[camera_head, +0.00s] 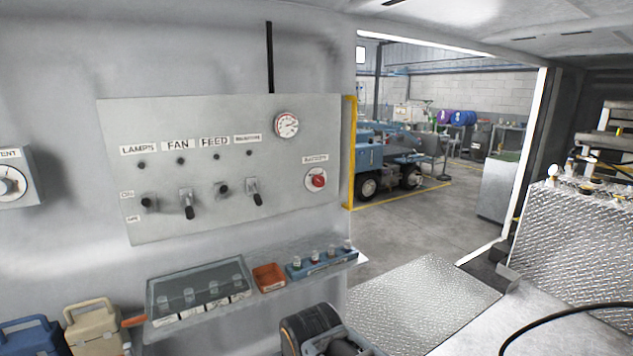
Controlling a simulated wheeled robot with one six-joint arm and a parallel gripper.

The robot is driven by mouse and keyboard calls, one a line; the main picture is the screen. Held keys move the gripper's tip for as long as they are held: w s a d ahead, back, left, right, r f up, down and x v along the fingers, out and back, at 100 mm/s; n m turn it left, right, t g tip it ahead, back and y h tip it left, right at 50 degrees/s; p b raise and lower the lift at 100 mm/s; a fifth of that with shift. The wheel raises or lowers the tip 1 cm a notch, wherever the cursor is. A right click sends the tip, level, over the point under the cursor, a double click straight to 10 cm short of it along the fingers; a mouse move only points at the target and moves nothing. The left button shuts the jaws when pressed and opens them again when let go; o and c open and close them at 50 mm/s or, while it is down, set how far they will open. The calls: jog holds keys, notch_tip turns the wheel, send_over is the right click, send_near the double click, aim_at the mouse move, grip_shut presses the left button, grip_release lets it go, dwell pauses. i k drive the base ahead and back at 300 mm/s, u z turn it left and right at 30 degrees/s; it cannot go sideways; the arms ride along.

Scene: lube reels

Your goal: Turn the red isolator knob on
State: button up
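The red isolator knob (318,181) sits on a round white plate at the right end of a grey wall panel (220,112). A small label (315,160) is above it, too small to read surely. The knob's pointing direction cannot be made out clearly. Nothing touches or covers the knob. A dark rounded part of my arm shows at the bottom centre, below and apart from the panel. My gripper's fingers are not visible.
The panel also holds a gauge (287,125) and several black toggle levers, one of them the fan lever (187,205). Below, a shelf (205,318) carries a clear-lidded box, an orange tray (269,277) and a blue rack (322,262). An open doorway is right.

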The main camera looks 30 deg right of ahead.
aim_at(318, 181)
jog(key=z, duration=0.25)
jog(key=i, duration=1.5)
jog(key=z, duration=0.1)
